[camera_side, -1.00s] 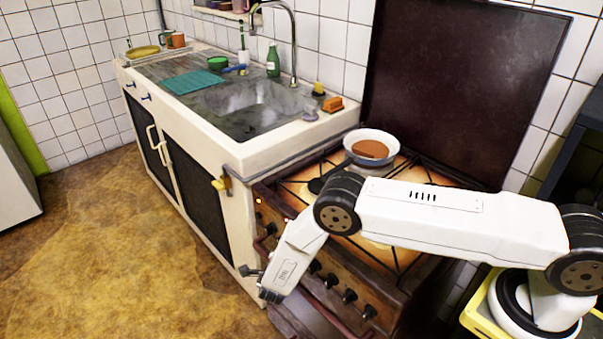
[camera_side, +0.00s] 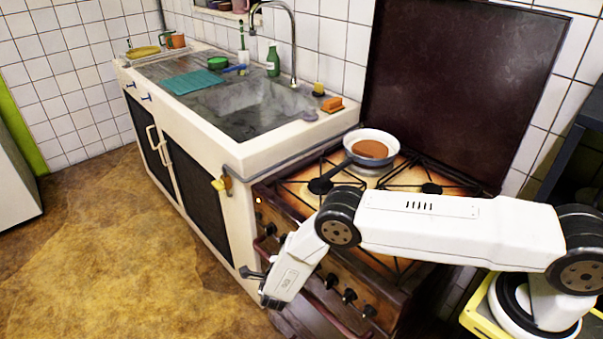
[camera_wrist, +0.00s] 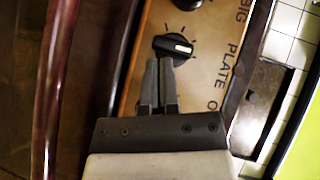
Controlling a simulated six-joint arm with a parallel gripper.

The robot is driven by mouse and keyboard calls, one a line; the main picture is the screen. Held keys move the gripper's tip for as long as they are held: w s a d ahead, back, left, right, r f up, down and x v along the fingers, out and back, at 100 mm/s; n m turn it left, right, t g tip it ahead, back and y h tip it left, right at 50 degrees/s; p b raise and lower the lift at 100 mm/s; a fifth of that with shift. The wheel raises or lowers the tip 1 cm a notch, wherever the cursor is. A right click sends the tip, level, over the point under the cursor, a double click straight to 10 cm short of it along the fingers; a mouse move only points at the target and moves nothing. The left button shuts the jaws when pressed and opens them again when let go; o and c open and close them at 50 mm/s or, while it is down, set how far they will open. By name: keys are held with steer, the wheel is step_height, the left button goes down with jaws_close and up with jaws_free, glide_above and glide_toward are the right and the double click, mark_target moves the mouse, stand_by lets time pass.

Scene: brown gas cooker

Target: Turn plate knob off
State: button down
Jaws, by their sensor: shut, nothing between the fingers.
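In the wrist view, a round black knob (camera_wrist: 174,46) with a white pointer mark sits on the tan front panel beside the words "BIG PLATE". Its pointer is toward the right of the picture. My gripper (camera_wrist: 160,62) is shut and empty, its grey fingertips at the knob's lower edge. I cannot tell whether they touch it. In the side view my wrist hangs in front of the brown cooker's (camera_side: 365,265) knob panel. My fingers and the knob at them cannot be made out there.
A pan (camera_side: 371,148) with a brown round item in it stands on the rear left burner. A dark red rail (camera_wrist: 52,90) runs along the front. The floor (camera_side: 110,260) is clear.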

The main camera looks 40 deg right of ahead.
steer(key=shift+w+f+m+t+h, duration=0.2)
steer(key=shift+w+m+t+h, duration=0.2)
steer(key=shift+m+t, duration=0.4)
steer(key=shift+w, duration=0.1)
stand_by(0.3)
steer(key=f+v, duration=0.1)
steer(key=v, duration=0.9)
steer(key=shift+s+f, duration=0.25)
steer(key=shift+s, duration=0.25)
